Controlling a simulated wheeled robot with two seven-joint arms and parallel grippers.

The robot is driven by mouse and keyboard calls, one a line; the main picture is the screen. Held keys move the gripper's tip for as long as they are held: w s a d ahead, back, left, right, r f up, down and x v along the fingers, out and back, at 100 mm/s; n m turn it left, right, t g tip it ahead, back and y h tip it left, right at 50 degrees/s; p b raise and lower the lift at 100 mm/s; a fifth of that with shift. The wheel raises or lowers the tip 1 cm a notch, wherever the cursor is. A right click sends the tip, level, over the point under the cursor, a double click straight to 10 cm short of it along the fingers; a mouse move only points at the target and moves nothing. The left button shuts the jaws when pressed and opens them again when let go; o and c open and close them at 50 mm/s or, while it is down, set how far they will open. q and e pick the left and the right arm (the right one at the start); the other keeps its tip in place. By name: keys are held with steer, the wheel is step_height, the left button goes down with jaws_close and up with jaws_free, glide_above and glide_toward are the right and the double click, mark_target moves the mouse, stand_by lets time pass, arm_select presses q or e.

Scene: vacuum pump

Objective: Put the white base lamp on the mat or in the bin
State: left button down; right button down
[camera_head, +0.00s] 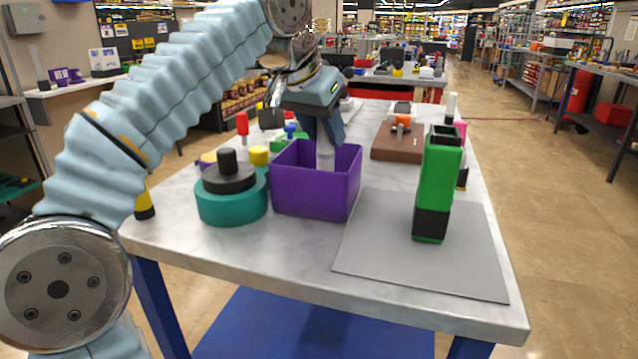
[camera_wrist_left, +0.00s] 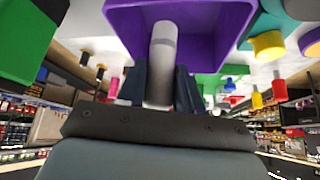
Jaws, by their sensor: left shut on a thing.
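The white base lamp shows as a pale cylinder (camera_head: 325,158) between the fingers of my left gripper (camera_head: 324,138). The gripper is shut on it, pointing down over the purple bin (camera_head: 305,195). The lamp's lower end is hidden behind the bin's front wall, so I cannot tell whether it touches the bottom. In the left wrist view the lamp (camera_wrist_left: 163,50) stands out beyond the fingers, against the purple bin (camera_wrist_left: 218,25). The grey mat (camera_head: 380,262) lies at the front right of the table. My right gripper is not in view.
A green and black block-shaped tool (camera_head: 438,185) stands upright on the mat, right of the bin. A teal round part with a black top (camera_head: 232,200) stands close left of the bin. A brown box (camera_head: 398,142) and several small coloured parts are behind.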

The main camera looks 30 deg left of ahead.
arm_select(q)
steer(key=c, duration=0.7)
jaws_free()
steer(key=shift+o, duration=0.2)
steer(key=shift+r, duration=0.1)
steer(key=v, duration=0.7)
steer(key=shift+s+r, duration=0.1)
steer(key=shift+s, duration=0.05)
